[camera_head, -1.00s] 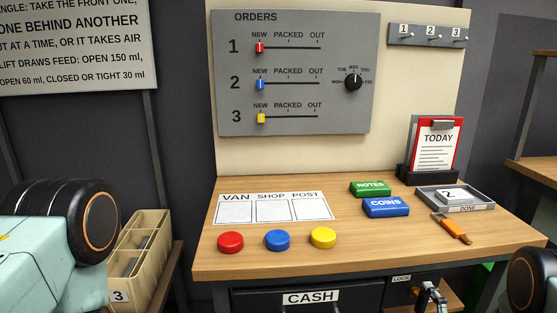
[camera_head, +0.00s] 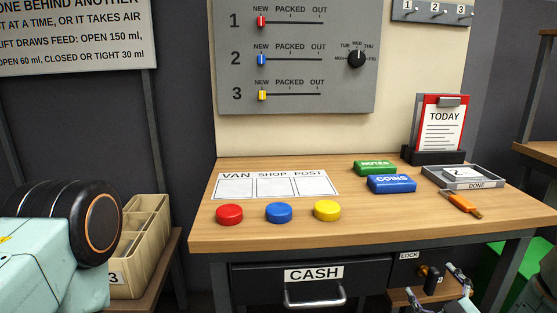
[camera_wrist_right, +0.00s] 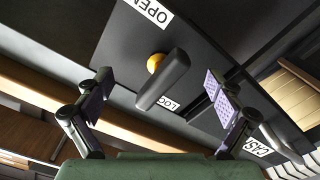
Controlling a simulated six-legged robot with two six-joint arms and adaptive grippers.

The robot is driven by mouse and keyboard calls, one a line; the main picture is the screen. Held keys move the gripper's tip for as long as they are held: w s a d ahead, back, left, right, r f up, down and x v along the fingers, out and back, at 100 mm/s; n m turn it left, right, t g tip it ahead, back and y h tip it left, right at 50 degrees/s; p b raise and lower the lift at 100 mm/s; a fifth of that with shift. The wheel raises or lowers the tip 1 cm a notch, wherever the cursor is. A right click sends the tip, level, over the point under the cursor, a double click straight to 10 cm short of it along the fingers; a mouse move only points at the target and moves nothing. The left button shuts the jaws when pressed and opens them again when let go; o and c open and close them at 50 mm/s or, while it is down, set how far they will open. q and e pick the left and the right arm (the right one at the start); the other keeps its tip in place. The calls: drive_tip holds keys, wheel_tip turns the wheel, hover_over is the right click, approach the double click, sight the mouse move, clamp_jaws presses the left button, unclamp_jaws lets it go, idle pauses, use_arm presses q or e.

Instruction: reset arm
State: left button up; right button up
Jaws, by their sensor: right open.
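My right gripper (camera_head: 440,298) shows at the bottom right of the head view, in front of the desk and below the lock handle (camera_head: 431,279). In the right wrist view my right gripper (camera_wrist_right: 160,95) is open, its two fingers wide apart and nothing between the pads. The dark lock handle with its yellow hub (camera_wrist_right: 157,62) lies beyond the fingers, apart from them as far as I can tell. My left gripper is out of view; only part of my left arm shows at the left edge.
The desk (camera_head: 370,225) holds red (camera_head: 229,214), blue (camera_head: 278,212) and yellow (camera_head: 327,210) buttons, a coins box (camera_head: 391,183), a notes box (camera_head: 374,167), a done tray (camera_head: 482,184) and an orange-handled tool (camera_head: 463,203). The cash drawer (camera_head: 315,285) is below. A beige bin (camera_head: 148,235) stands left.

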drive_tip(key=m+b, duration=0.4)
drive_tip(key=shift+f+m, duration=0.1)
drive_tip(key=shift+m, duration=0.3)
drive_tip(key=shift+m+b, duration=0.8)
drive_tip(key=shift+m, duration=0.2)
